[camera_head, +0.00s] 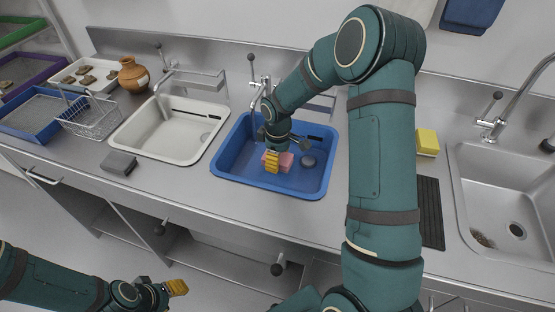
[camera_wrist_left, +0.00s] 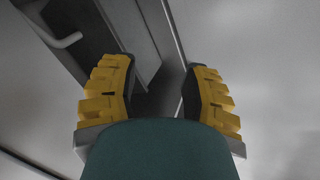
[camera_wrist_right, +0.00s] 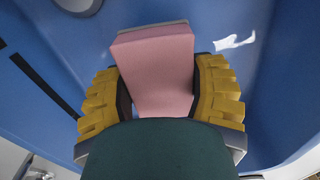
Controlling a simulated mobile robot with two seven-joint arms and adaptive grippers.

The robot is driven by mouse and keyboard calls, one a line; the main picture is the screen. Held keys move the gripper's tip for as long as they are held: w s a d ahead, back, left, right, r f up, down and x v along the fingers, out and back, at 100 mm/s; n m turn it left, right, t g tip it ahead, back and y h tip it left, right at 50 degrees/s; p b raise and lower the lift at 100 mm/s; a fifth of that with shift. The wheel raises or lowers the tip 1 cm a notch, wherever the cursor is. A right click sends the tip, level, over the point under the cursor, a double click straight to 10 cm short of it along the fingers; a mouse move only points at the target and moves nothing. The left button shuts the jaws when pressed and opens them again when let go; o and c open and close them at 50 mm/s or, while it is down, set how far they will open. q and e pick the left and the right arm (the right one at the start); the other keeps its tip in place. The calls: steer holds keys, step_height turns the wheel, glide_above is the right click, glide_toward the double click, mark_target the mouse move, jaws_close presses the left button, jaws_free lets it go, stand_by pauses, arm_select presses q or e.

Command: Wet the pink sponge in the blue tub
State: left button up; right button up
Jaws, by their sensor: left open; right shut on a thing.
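The blue tub (camera_head: 228,165) is set in the counter at the middle of the head view. My right gripper (camera_head: 274,160) reaches down inside it. The right gripper is shut on the pink sponge (camera_head: 286,162). In the right wrist view the pink sponge (camera_wrist_right: 160,75) sits between the yellow fingers, with the blue tub's wall (camera_wrist_right: 255,90) around it. Whether the sponge touches water or the tub floor, I cannot tell. My left gripper (camera_head: 172,289) is low at the bottom left, in front of the counter. In the left wrist view its fingers (camera_wrist_left: 158,95) are apart and empty.
A white basin (camera_head: 160,135) and a grey block (camera_head: 119,163) are left of the tub. A dark round object (camera_head: 308,161) lies in the tub. A yellow sponge (camera_head: 427,142) and a steel sink (camera_head: 480,200) are to the right. A faucet (camera_head: 262,88) stands behind the tub.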

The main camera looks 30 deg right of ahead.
steer(key=shift+r+p, duration=3.05)
steer(key=shift+r, duration=1.25)
steer(key=shift+r+p, duration=0.8)
steer(key=shift+r, duration=0.3)
steer(key=shift+r, duration=0.1)
step_height(320, 180, up, 4)
steer(key=p, duration=0.3)
